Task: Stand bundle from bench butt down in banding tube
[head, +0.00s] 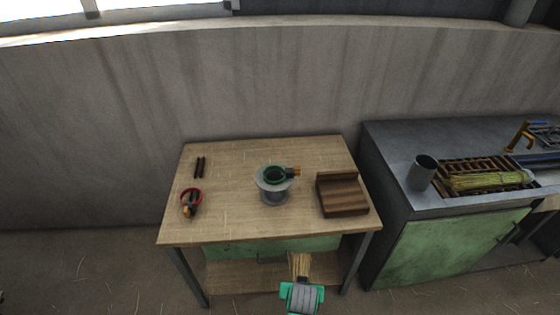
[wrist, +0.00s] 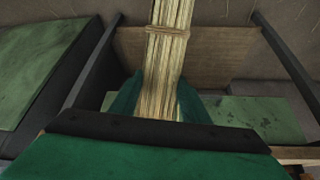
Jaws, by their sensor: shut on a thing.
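My gripper (head: 301,290), with green fingers, is shut on a straw bundle (head: 299,265) in front of the wooden bench (head: 235,225). In the wrist view the bundle (wrist: 168,65) runs up from between the fingers, with a tie (wrist: 166,32) around it near the top of the view. Its far end is out of that view. A short grey tube on a flanged stand (head: 272,195), with a green ring clamp (head: 274,174) at its mouth, stands on the bench, apart from the bundle. I cannot tell whether this or the plain grey cup is the banding tube.
The plain grey cup (head: 422,172) stands on the right counter beside a slatted rack (head: 455,168) with another straw bundle (head: 490,180). On the bench are a dark wooden block (head: 342,194), a red ring clamp (head: 190,203) and two dark sticks (head: 200,167). The bench's front middle is clear.

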